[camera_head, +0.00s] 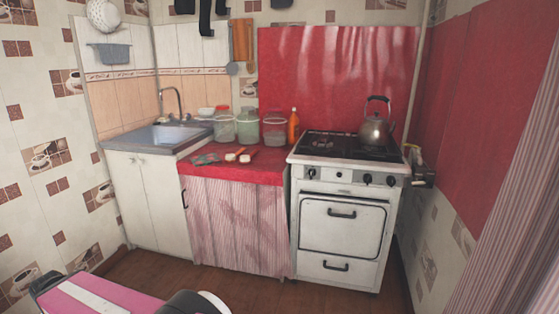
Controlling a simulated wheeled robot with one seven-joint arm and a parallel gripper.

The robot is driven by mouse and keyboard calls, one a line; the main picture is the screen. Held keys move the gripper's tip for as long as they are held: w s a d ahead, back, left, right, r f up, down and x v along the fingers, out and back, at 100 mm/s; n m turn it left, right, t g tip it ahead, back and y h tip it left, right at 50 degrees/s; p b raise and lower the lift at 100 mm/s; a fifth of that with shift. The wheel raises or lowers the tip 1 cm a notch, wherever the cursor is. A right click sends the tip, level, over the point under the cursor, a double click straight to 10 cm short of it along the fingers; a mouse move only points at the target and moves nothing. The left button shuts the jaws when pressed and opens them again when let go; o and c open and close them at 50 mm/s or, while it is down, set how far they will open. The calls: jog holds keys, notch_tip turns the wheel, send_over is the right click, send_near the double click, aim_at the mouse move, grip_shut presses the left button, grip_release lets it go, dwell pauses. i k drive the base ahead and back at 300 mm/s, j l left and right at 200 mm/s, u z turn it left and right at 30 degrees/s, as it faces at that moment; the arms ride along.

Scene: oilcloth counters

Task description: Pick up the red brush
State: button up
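A small brush-like thing with a reddish handle and a pale head (246,156) lies near the front of the red counter (262,172), between the sink and the stove. Its handle runs back and to the right. It is small in view, so I cannot be sure it is the red brush. Another small pale and reddish item (231,156) lies just to its left. My gripper cannot be made out in the head view. Pink, white and black parts at the bottom edge look like my own arm, well short of the counter.
Jars (274,129) and an orange bottle (294,127) stand behind the brush-like items. A greenish item (205,159) lies to their left. The sink (157,136) is left; the white stove (343,220) with a kettle (376,129) is right. Brown floor before the counter looks clear.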

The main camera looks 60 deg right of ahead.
aim_at(245, 160)
jog(key=z, duration=2.15)
